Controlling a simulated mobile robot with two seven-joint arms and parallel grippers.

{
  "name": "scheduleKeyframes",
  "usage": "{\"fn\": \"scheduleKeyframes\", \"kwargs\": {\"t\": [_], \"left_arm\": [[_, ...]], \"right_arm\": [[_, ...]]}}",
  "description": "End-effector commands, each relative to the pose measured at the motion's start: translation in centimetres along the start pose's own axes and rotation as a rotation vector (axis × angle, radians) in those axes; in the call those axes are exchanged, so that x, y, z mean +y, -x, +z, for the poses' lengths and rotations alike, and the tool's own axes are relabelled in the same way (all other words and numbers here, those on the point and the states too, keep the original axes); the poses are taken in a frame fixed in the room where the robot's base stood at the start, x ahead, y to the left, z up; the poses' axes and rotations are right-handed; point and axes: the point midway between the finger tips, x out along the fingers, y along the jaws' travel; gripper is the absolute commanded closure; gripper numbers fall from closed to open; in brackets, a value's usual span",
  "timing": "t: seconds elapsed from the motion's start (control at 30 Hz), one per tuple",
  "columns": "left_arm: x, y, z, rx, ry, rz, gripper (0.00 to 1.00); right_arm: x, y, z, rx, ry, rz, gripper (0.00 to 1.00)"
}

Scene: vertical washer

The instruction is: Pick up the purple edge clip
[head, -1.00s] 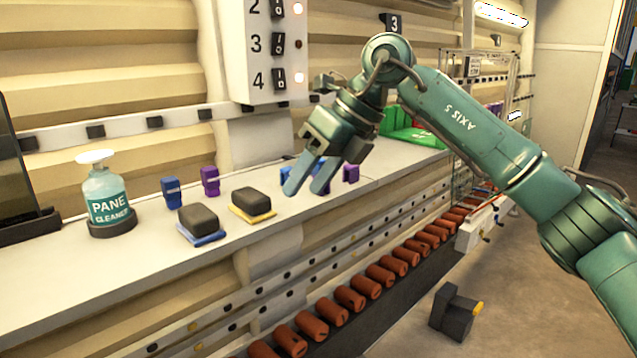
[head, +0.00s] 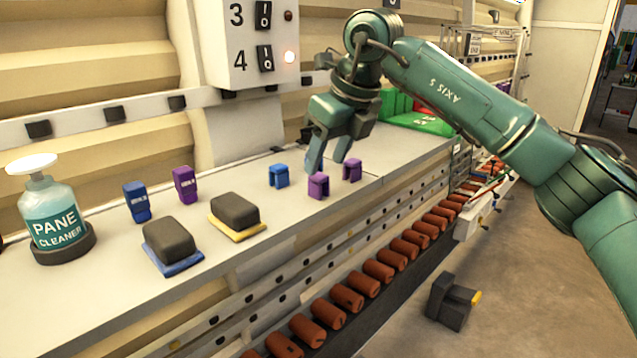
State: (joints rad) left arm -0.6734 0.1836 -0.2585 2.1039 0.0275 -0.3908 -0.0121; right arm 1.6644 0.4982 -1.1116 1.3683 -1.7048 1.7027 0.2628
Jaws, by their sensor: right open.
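Two small purple clips shaped like an upside-down U stand on the white ledge: one purple clip (head: 318,187) near the front edge, another purple clip (head: 352,170) just right of it and further back. I cannot tell which of them the task means. A blue clip (head: 278,176) of the same shape stands to their left. My right gripper (head: 328,165) is open and empty, fingers pointing down, just behind and above the two purple clips. Its left fingertip overlaps the top of the front clip in the picture; contact cannot be told. My left gripper is not in view.
On the ledge (head: 110,270) to the left are a taller purple piece (head: 185,185), a taller blue piece (head: 137,202), two dark sponge blocks (head: 235,210) and a pane cleaner bottle (head: 52,215). A green object (head: 420,120) lies behind the gripper. Brown rollers (head: 345,298) line the lower side.

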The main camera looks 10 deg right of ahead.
Motion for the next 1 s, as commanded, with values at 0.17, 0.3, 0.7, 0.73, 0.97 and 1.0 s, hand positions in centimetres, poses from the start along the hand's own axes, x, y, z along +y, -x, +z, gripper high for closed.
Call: {"fn": "scheduleKeyframes", "kwargs": {"t": [0.17,0.3,0.7,0.73,0.97,1.0], "left_arm": [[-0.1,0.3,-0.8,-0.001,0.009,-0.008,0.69],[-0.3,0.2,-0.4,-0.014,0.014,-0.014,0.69],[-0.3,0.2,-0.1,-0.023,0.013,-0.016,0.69],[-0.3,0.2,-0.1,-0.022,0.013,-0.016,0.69],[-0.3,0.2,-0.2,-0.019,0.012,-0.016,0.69],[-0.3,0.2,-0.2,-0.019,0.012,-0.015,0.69]], "right_arm": [[0.2,-2.3,0.2,0.005,0.001,0.003,0.51],[0.1,-4.3,0.2,0.003,0.0,0.002,0.51],[0.1,-5.2,0.2,0.0,0.0,0.001,0.57],[0.1,-5.1,0.2,0.001,0.0,0.001,0.59],[0.1,-5.1,0.2,0.0,0.0,0.001,0.78],[0.1,-5.1,0.2,0.0,0.0,0.001,0.81]]}}
